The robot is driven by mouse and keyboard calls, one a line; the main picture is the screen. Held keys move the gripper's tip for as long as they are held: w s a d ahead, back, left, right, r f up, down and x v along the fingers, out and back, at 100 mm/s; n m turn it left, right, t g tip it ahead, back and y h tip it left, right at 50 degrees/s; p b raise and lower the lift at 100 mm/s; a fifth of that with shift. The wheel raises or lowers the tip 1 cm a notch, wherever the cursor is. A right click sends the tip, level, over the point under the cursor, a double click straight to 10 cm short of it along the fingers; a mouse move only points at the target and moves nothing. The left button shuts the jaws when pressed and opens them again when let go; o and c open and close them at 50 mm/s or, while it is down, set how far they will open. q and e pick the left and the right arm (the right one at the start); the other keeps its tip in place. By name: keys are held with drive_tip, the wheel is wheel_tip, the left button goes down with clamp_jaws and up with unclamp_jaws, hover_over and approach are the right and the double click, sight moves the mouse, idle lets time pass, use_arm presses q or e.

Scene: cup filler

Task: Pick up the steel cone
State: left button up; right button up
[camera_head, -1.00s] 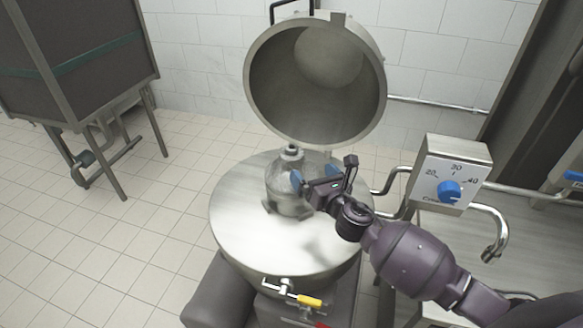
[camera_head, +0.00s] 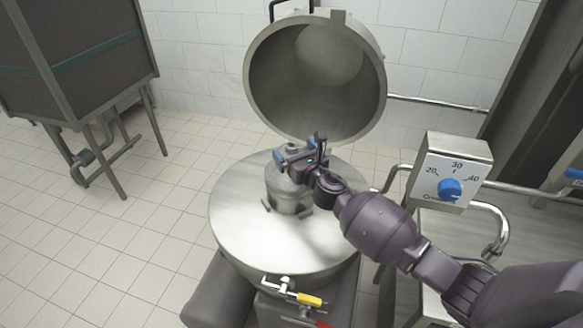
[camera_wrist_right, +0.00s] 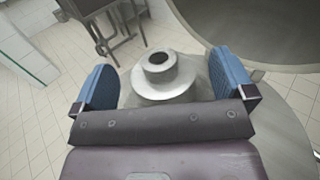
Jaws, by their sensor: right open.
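The steel cone (camera_head: 287,190) stands upright on the round steel top (camera_head: 240,235) of the vessel, below the raised lid. My right gripper (camera_head: 288,156) is at the cone's upper part and covers some of it in the head view. In the right wrist view the cone's stepped top (camera_wrist_right: 158,75), with a dark hole, lies between the two blue fingers of my right gripper (camera_wrist_right: 163,86). The fingers are apart, with a gap on each side of the cone's neck. My left gripper is not in view.
The round lid (camera_head: 315,80) stands open behind the cone. A control box with a blue dial (camera_head: 450,188) and bent pipes are at the right. A yellow-handled valve (camera_head: 308,299) is at the front. A dark metal cabinet (camera_head: 75,60) stands at the left.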

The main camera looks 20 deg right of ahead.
drive_tip(key=shift+w+a, duration=0.2)
drive_tip(key=shift+w, duration=0.95)
drive_tip(key=shift+c, duration=0.5)
drive_tip(key=c, duration=1.6)
drive_tip(key=shift+c, duration=0.7)
drive_tip(key=shift+r, duration=0.15)
